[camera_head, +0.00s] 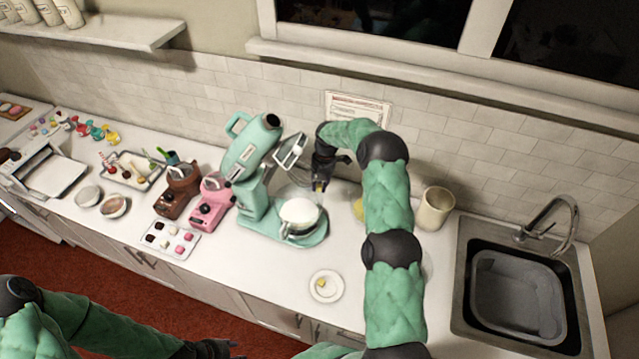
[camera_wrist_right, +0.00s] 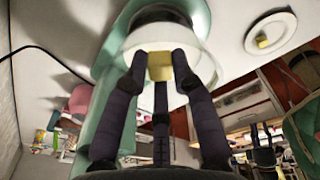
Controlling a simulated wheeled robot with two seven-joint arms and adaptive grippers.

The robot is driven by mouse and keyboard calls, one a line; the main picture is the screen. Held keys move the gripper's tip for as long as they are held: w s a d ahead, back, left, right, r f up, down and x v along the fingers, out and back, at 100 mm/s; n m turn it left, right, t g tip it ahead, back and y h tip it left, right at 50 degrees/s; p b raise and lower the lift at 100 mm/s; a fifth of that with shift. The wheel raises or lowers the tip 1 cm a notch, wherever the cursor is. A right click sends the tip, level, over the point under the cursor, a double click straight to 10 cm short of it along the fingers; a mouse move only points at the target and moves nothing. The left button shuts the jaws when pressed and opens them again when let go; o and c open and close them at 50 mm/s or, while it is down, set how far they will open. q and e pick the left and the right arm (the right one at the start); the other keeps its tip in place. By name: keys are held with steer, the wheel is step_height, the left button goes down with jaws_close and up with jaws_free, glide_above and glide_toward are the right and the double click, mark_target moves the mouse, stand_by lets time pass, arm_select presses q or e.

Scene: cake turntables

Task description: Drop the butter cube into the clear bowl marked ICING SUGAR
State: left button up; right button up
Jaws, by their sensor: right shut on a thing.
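My right gripper (camera_head: 319,184) is shut on a small yellow butter cube (camera_wrist_right: 160,66). It holds the cube in the air by the mint stand mixer (camera_head: 262,190), behind and above the mixer's clear bowl (camera_head: 300,218) in the head view. The bowl holds white contents. In the right wrist view the cube overlaps the bowl's pale round shape (camera_wrist_right: 190,88); the gap between them is hard to judge. No ICING SUGAR lettering is readable on any bowl. My left gripper (camera_head: 215,349) is low at the front, dark and partly cut off.
A white plate (camera_head: 325,297) with another yellow cube stands at the counter front. A pink mixer (camera_head: 209,208), a brown mixer (camera_head: 178,192) and a tray of sweets (camera_head: 170,250) are left. A beige canister (camera_head: 434,208) and the sink (camera_head: 515,290) are right. A yellow item (camera_head: 358,208) is partly hidden behind my right arm.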

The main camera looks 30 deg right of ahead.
steer(key=shift+f+b, duration=0.25)
steer(key=shift+b, duration=0.15)
steer(key=shift+f+b, duration=0.3)
steer(key=shift+b, duration=0.15)
steer(key=o, duration=0.7)
steer(key=shift+o, duration=0.2)
steer(key=shift+r, duration=0.1)
steer(key=shift+r+p, duration=0.5)
steer(key=shift+p, duration=0.3)
step_height(320, 180, up, 12)
steer(key=d+b, duration=0.1)
steer(key=b, duration=0.2)
steer(key=shift+d, duration=0.25)
